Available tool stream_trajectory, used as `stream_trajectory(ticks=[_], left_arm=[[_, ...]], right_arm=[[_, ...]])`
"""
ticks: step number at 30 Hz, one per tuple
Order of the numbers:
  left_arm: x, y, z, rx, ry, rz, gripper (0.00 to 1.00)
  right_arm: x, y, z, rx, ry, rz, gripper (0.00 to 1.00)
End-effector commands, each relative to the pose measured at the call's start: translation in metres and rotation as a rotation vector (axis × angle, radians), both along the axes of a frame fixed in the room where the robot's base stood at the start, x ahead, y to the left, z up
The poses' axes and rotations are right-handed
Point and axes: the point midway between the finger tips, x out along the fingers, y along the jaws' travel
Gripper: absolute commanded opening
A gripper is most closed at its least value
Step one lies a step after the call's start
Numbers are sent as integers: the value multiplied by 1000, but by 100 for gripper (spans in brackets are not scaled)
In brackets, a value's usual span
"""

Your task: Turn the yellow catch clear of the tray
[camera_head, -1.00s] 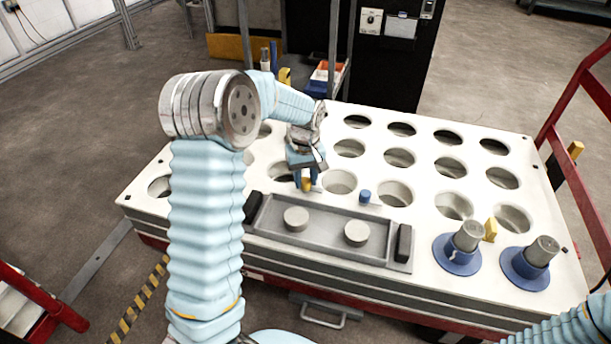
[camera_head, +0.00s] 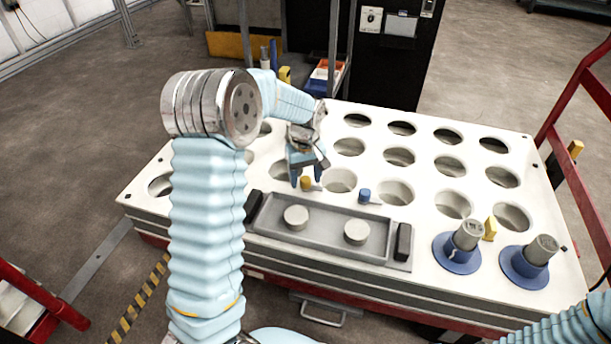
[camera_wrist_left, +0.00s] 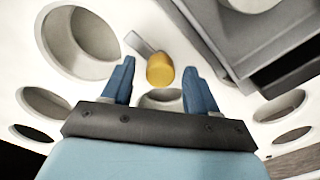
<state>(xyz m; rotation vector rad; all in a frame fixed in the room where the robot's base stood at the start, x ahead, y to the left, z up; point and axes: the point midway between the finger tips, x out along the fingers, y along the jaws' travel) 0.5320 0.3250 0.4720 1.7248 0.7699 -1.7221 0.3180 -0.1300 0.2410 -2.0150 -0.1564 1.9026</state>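The yellow catch (camera_head: 305,183) is a round knob with a flat grey lever on the white table top, just behind the grey tray (camera_head: 283,241). Its lever points right in the head view, roughly along the tray's back edge, and does not overlap the tray. My left gripper (camera_head: 307,180) is open, its blue fingers on either side of the knob with gaps. In the left wrist view the knob (camera_wrist_left: 160,70) lies between and just beyond the fingertips (camera_wrist_left: 160,85), and the lever lies clear of the tray (camera_wrist_left: 205,35). My right gripper is out of view.
A blue catch (camera_head: 364,196) stands behind the tray farther right. The tray holds two round discs and has black blocks at its ends. Two blue-based grey cylinders (camera_head: 466,238) and a yellow piece (camera_head: 490,229) stand at right. Round holes fill the table top behind.

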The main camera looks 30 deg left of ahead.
Motion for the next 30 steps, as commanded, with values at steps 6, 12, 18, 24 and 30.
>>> stream_trajectory(ticks=[6, 12, 18, 24, 30], left_arm=[[0, 0, 6, 0, 0, -1, 59], [1, 0, 45, 0, -4, -1, 59], [1, 0, 95, -1, -4, 0, 59], [0, 0, 128, 0, -3, 0, 59], [0, 0, 138, 0, 0, 0, 59]], right_arm=[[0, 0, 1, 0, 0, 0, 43], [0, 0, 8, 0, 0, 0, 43], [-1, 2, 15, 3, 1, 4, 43], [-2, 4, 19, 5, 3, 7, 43], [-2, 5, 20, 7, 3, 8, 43]])
